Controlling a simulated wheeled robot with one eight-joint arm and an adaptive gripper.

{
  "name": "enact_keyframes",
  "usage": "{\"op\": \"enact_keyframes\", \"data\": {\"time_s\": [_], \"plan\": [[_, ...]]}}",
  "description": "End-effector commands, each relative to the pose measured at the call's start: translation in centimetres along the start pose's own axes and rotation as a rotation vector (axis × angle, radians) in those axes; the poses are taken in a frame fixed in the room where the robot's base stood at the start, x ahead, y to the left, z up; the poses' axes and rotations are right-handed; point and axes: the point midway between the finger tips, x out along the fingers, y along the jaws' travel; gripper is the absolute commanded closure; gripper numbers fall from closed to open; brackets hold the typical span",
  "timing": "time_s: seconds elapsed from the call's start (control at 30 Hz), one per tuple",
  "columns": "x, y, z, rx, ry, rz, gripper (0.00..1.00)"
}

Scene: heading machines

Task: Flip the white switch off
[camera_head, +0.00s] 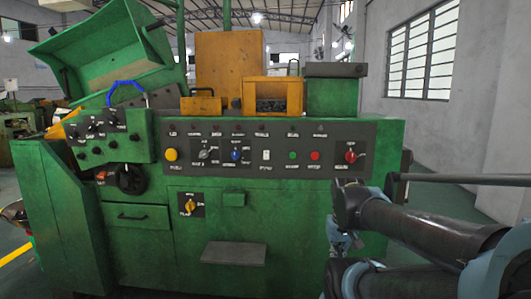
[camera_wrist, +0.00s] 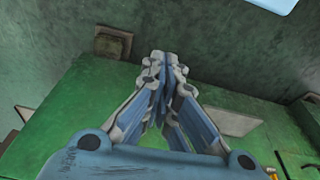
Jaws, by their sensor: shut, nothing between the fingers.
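The white switch (camera_head: 266,155) is a small pale rocker on the grey control panel of the green machine, between a blue knob and a green button. From here I cannot tell which way it is set. My gripper (camera_wrist: 160,58) is shut and empty in the wrist view, with its fingertips together. In the head view my gripper (camera_head: 343,241) is partly hidden by my arm. It is right of and below the switch, apart from it. The switch is not in the wrist view.
The control panel (camera_head: 340,140) also bears a yellow button (camera_head: 171,154), a blue knob (camera_head: 235,155), a green button (camera_head: 292,155), a red button (camera_head: 315,155) and a red rotary switch (camera_head: 351,156). A grey plate (camera_head: 234,253) juts out below. The space before the panel's middle looks clear.

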Motion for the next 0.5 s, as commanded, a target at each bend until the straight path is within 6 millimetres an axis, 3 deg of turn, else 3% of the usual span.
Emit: {"op": "enact_keyframes", "data": {"time_s": [0.13,0.23,0.37,0.5], "plan": [[-0.7,0.0,0.5,-0.006,0.01,0.001,1.0],[-1.8,-0.2,-0.4,-0.045,0.017,0.004,1.0],[-4.6,0.1,-3.9,-0.162,0.028,0.014,1.0],[-8.7,-1.3,-9.1,-0.349,0.048,0.033,1.0]]}}
